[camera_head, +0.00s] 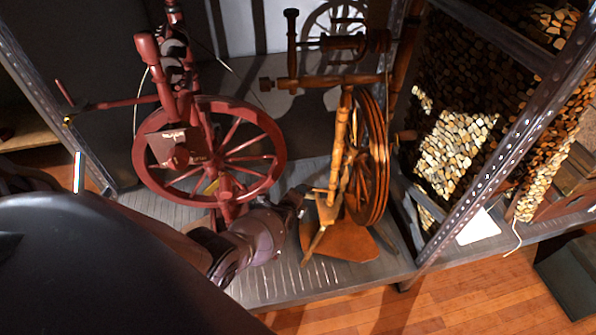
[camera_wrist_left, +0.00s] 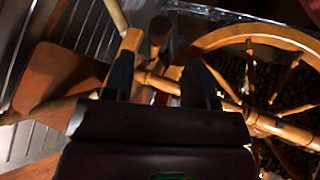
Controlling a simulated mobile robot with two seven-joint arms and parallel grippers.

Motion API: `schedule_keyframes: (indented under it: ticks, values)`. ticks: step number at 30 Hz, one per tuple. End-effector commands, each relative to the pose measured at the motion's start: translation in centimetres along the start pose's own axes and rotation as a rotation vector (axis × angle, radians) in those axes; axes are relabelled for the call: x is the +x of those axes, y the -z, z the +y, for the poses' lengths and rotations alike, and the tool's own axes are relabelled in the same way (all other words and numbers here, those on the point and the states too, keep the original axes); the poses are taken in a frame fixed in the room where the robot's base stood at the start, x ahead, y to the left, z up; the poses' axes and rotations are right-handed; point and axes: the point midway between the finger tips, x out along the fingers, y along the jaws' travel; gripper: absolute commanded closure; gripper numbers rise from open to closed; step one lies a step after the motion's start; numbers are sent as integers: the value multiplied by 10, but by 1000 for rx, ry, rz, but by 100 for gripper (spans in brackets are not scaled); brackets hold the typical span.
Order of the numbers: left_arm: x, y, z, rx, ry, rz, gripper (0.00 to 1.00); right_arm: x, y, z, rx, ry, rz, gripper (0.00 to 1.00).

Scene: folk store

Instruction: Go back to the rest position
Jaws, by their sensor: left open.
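My left gripper (camera_head: 297,200) reaches over the metal shelf in the head view, just left of the light-wood spinning wheel's lower frame. In the left wrist view the left gripper (camera_wrist_left: 162,75) is open with its two dark fingers apart. Wooden parts of the light spinning wheel (camera_wrist_left: 145,78) show beyond and between the fingers; I cannot tell whether they touch. Nothing is clearly held. My right gripper is not in view.
A red spinning wheel (camera_head: 270,140) stands left of the light-wood spinning wheel (camera_head: 375,165), both on a grey metal shelf (camera_head: 285,285). A perforated metal post (camera_head: 490,170) rises at right, near stacked firewood (camera_head: 460,140). Wooden floor (camera_head: 450,305) lies open in front.

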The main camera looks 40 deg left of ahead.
Motion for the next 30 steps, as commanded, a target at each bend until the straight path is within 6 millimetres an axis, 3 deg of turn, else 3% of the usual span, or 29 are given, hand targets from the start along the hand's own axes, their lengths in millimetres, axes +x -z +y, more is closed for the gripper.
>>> schedule_keyframes:
  ticks: [14,20,30]
  values:
    - [-9,-5,0,-35,1,5,48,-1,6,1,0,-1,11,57]
    - [-51,-20,2,-205,1,34,48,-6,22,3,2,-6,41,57]
    - [-160,-26,6,-590,-58,96,48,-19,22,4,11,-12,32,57]
